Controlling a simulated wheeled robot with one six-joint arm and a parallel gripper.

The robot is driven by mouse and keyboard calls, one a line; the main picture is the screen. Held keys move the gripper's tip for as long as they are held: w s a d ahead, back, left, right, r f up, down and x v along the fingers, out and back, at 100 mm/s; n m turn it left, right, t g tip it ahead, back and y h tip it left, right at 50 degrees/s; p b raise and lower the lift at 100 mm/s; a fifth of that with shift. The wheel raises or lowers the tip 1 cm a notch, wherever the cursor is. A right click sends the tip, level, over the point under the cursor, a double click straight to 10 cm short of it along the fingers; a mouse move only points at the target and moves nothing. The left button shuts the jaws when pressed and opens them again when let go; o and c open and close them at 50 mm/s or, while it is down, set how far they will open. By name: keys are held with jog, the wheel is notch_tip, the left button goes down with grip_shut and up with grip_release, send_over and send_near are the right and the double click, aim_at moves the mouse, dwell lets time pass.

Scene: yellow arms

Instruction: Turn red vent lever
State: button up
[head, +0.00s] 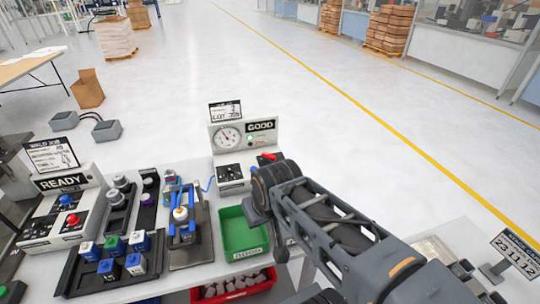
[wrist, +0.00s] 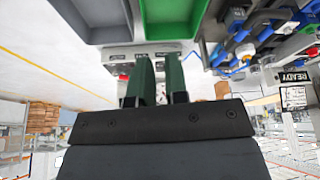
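The red vent lever (head: 268,156) sticks out at the lower right of the white gauge box (head: 229,136), just beyond my arm's wrist in the head view. My wrist partly covers that corner of the box. The wrist view looks upside down. My gripper (wrist: 160,84) shows there as two dark green fingers with an empty gap between them, pointing toward the box front. A small red spot (wrist: 123,77) beside the left finger may be the lever; it appears apart from the fingers. The fingertips are hidden in the head view.
A green tray (head: 240,236) lies in front of the box, with a red bin (head: 232,286) below. A blue-and-grey fixture (head: 188,220) and a rack of blocks (head: 112,262) stand to the left. A READY panel (head: 62,205) is farther left.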

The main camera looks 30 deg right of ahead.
jog(key=shift+o, duration=0.8)
jog(key=f, duration=0.1)
jog(key=d+f+g, duration=0.1)
jog(key=shift+w+f+m, duration=0.2)
jog(key=shift+f+m, duration=0.1)
jog(key=shift+f, duration=0.1)
jog(key=o, duration=0.3)
jog(key=w+d+f+m+b, duration=0.1)
jog(key=w+d+b, duration=0.1)
jog(key=w, duration=0.3)
jog(key=shift+w+d+f+g, duration=0.2)
jog(key=shift+d+f+g, duration=0.2)
jog(key=shift+d, duration=0.1)
jog(key=shift+o, duration=0.8)
jog(key=w+d+f+b, duration=0.1)
jog(key=w+d+b, duration=0.1)
jog(key=w+d, duration=0.6)
jog(key=w, duration=0.3)
jog(key=shift+w+f+m+g+y, duration=0.25)
jog(key=shift+w+m+g+y, duration=0.05)
jog(key=shift+m, duration=0.1)
jog(key=n+t+y+b, duration=0.2)
jog(key=n+b, duration=0.1)
jog(key=n, duration=0.6)
send_near(269, 154)
jog(key=x, duration=0.9)
jog(key=shift+s, duration=0.15)
